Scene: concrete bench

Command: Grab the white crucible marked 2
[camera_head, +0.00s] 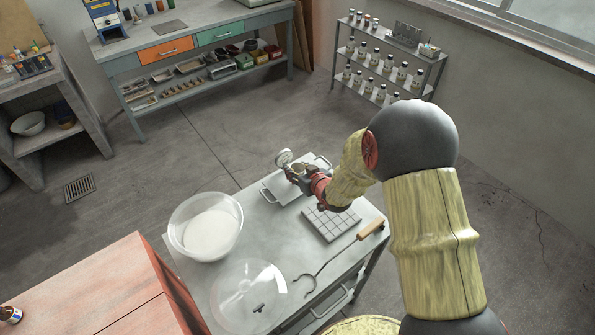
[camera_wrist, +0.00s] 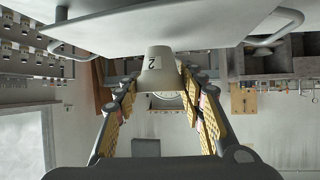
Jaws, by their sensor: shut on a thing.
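The white crucible (camera_wrist: 157,72) shows in the wrist view with a black 2 on its side. That view is upside down, and the crucible's narrow base is at or very near the grey tray (camera_wrist: 210,25); I cannot tell whether it touches. My gripper (camera_wrist: 158,80) is shut on the crucible, one finger on each side. In the head view my gripper (camera_head: 299,175) is over the handled grey tray (camera_head: 272,191) at the cart's far end. The crucible is hard to make out there among the fingers.
A grey gridded block (camera_head: 332,223) and a wooden-handled tool (camera_head: 369,229) lie nearer. A clear bowl of white powder (camera_head: 207,235) and a clear lid (camera_head: 250,290) occupy the cart's left and front. Open floor lies beyond.

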